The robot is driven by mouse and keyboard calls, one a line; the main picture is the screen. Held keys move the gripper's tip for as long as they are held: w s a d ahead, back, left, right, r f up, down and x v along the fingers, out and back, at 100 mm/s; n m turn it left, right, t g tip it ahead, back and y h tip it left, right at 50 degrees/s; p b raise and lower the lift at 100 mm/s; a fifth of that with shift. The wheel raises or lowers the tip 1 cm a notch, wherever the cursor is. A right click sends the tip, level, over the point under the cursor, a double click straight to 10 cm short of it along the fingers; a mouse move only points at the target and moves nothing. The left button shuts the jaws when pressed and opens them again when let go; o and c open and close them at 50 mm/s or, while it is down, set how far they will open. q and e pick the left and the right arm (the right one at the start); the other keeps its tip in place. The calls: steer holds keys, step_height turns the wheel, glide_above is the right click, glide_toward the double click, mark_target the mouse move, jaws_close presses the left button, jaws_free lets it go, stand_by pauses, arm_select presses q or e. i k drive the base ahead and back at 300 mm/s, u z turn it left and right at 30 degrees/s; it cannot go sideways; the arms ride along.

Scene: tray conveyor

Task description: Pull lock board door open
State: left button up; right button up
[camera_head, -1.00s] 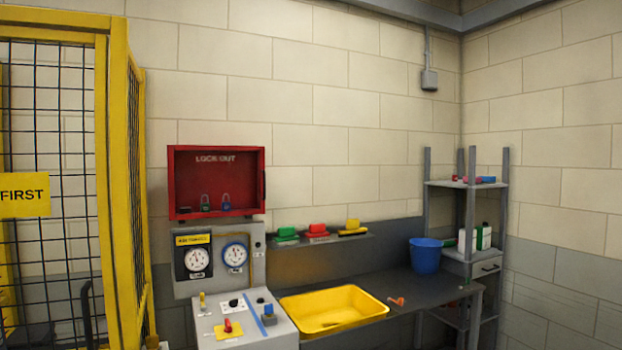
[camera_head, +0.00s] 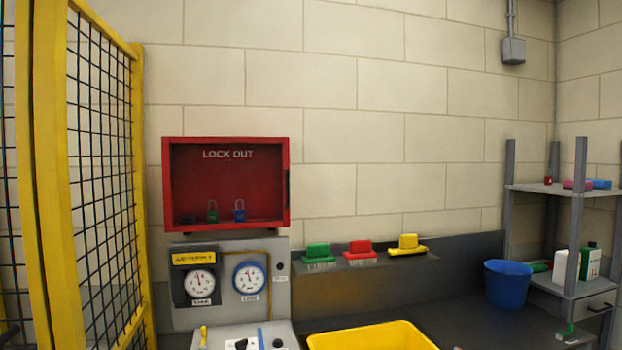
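The red lock board (camera_head: 228,142) labelled LOCK OUT is on the wall at centre left in the head view. Its front shows a dark red recess, with a green padlock (camera_head: 212,212) and a blue padlock (camera_head: 239,211) standing at the bottom. A small dark part, perhaps a handle, is on its right edge. I cannot tell whether a clear door covers the front. Neither of my grippers is in view.
A panel with two gauges (camera_head: 201,281) is below the board. A yellow mesh fence (camera_head: 58,200) stands at left. A yellow tray (camera_head: 370,338), a blue bucket (camera_head: 507,285) and a grey shelf (camera_head: 581,200) are at right. Wall space right of the board is clear.

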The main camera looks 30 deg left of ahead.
mark_target(165, 141)
steer(key=u, duration=0.75)
steer(key=i, duration=1.1)
steer(key=u, duration=1.1)
